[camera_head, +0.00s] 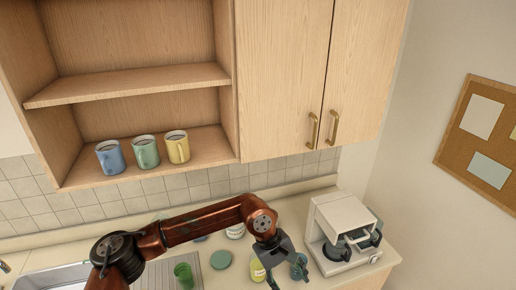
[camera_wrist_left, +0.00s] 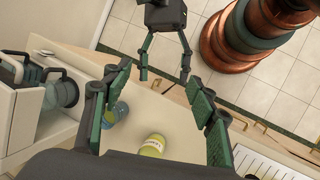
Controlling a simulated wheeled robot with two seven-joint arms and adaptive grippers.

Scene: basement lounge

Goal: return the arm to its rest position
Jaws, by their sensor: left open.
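My left arm reaches in from the left in the head view, over the counter. My left gripper (camera_head: 288,280) is open, above the counter in front of the coffee machine. In the left wrist view its two green-padded fingers (camera_wrist_left: 163,100) are spread apart with nothing between them. A yellow jar (camera_head: 257,270) stands beside the gripper in the head view, and a blue item (camera_head: 299,266) is partly hidden behind its fingers. My right gripper (camera_wrist_left: 164,78) shows at the top of the left wrist view, its fingers apart and empty. It is not in the head view.
The white coffee machine (camera_head: 342,232) stands right of my gripper. A green cup (camera_head: 184,275), a green disc (camera_head: 220,260) and a white jar (camera_head: 236,231) are on the counter.

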